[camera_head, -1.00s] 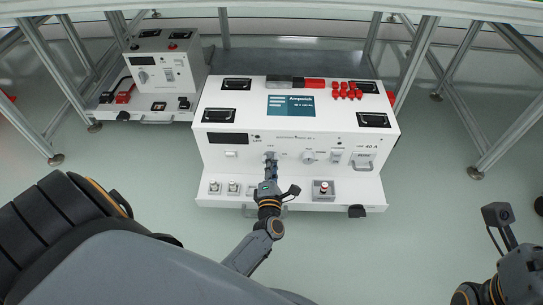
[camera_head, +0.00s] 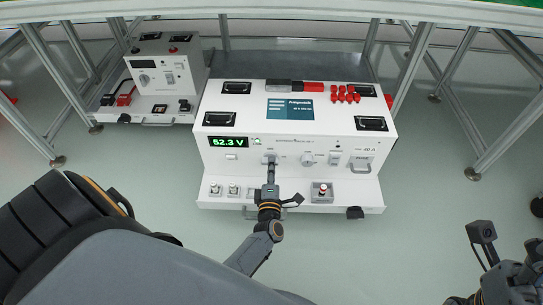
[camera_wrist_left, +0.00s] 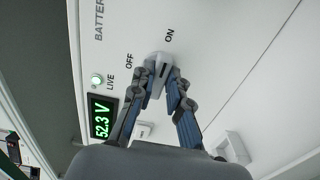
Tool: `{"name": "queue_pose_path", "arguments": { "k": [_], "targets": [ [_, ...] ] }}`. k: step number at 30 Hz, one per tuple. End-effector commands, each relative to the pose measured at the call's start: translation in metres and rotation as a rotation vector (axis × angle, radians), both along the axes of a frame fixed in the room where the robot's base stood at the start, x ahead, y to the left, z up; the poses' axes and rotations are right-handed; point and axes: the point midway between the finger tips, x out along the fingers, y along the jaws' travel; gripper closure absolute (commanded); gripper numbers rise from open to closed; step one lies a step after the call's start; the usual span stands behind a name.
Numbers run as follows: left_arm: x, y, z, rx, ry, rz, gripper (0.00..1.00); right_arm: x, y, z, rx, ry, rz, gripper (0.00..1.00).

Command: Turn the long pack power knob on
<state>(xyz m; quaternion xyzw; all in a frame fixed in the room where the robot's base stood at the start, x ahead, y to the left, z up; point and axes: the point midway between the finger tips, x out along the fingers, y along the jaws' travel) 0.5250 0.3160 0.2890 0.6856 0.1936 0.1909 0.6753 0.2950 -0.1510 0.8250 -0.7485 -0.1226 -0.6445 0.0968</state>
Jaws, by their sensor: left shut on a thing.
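The white long pack (camera_head: 330,180) stands on the floor in front of me. Its power knob (camera_wrist_left: 160,68) sits between the OFF and ON labels; in the left wrist view its pointer end is turned toward ON. My left gripper (camera_wrist_left: 164,82) is shut on the knob, one finger on each side; it also shows at the front panel in the head view (camera_head: 270,164). The voltage display (camera_head: 228,142) is lit green and reads 52.3 V in the wrist view. The LIVE lamp (camera_wrist_left: 97,80) glows green. My right wrist shows at the lower right, its fingers out of view.
A smaller grey-white unit (camera_head: 160,70) with red and black parts stands to the left. Metal frame legs (camera_head: 405,75) flank the pack. A red button box (camera_head: 322,191) is on the pack's front ledge, right of my gripper. The floor in front is clear.

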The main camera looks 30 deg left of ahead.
Motion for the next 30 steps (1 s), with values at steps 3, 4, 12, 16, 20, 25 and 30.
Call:
{"name": "queue_pose_path", "arguments": {
  "k": [3, 4, 12, 16, 20, 25, 30],
  "targets": [
    [0.002, 0.0, 0.001, 0.003, -0.001, -0.003, 1.0, 0.0, 0.0, 0.0, 0.0, 0.001, 0.0, 0.39],
    [0.002, 0.0, 0.001, 0.003, -0.001, -0.003, 1.0, 0.0, 0.0, 0.0, 0.0, 0.001, 0.0, 0.39],
    [0.001, 0.0, 0.001, 0.001, 0.0, -0.002, 0.61, 0.0, 0.0, 0.0, 0.0, 0.001, 0.0, 0.39],
    [0.001, 0.0, 0.0, 0.001, -0.001, -0.001, 0.61, 0.0, 0.0, -0.001, 0.0, 0.001, 0.0, 0.39],
    [-0.004, -0.003, 0.0, -0.001, 0.001, -0.001, 0.61, 0.001, -0.001, -0.001, 0.003, 0.004, -0.003, 0.39],
    [-0.025, -0.016, -0.001, -0.001, 0.002, -0.001, 0.61, 0.001, 0.0, -0.001, 0.002, 0.003, -0.001, 0.39],
    [-0.049, -0.03, -0.001, 0.0, 0.001, -0.002, 0.61, 0.0, 0.0, 0.0, 0.001, 0.001, -0.001, 0.39]
  ]
}}
